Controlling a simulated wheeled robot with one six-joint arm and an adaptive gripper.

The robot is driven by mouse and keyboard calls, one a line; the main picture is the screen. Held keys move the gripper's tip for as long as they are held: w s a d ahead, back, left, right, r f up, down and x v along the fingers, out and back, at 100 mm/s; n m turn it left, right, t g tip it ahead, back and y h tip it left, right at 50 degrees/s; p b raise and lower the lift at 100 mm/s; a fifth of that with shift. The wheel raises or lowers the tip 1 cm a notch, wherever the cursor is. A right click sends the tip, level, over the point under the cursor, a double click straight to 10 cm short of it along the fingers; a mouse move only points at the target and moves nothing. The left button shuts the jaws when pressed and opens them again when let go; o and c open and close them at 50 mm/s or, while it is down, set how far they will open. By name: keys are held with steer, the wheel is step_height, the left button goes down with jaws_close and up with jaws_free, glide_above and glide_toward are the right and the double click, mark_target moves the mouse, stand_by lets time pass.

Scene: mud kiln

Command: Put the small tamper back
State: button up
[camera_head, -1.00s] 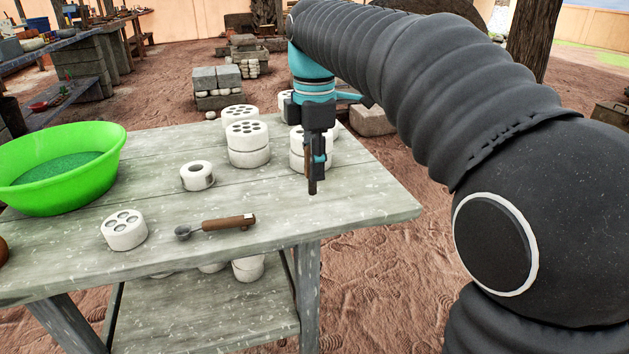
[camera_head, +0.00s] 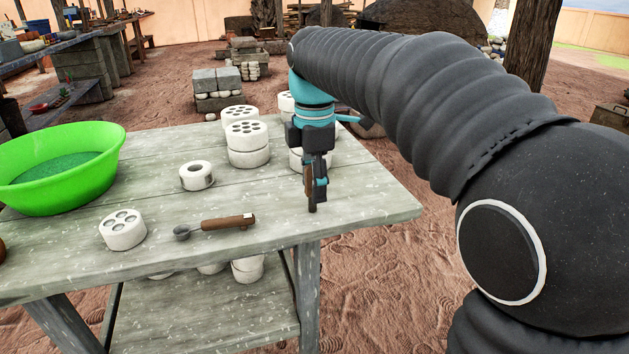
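My gripper (camera_head: 316,182) points down over the right part of the weathered table (camera_head: 365,205). A slim brown wooden piece (camera_head: 308,180), which looks like the small tamper, stands upright between its fingers. The fingers look closed on it; they hide most of it. Its lower end is just above or at the tabletop, I cannot tell which. A tool with a brown wooden handle (camera_head: 229,222) and a small round metal head (camera_head: 182,232) lies on the table to the left of my gripper.
A green basin (camera_head: 60,195) stands at the table's left. White perforated discs stand singly (camera_head: 123,230) and stacked (camera_head: 248,145), some close behind my gripper. A white ring (camera_head: 196,176) lies mid-table. The right front corner of the table is clear.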

step_height(320, 180, up, 12)
steer(key=p, duration=0.2)
steer(key=shift+r+p, duration=0.15)
steer(key=shift+p, duration=0.15)
steer(key=s+d+f+m+t, duration=0.2)
steer(key=s+d+f+m, duration=0.5)
steer(key=s+f+m, duration=0.2)
steer(key=s+d+f+m+t, duration=0.3)
steer(key=s+d+f+m, duration=0.4)
steer(key=s+f+m, duration=0.3)
steer(key=shift+s+d+f+m+t, duration=0.2)
steer(key=shift+s+f+m+t, duration=0.1)
steer(key=shift+s+m, duration=0.75)
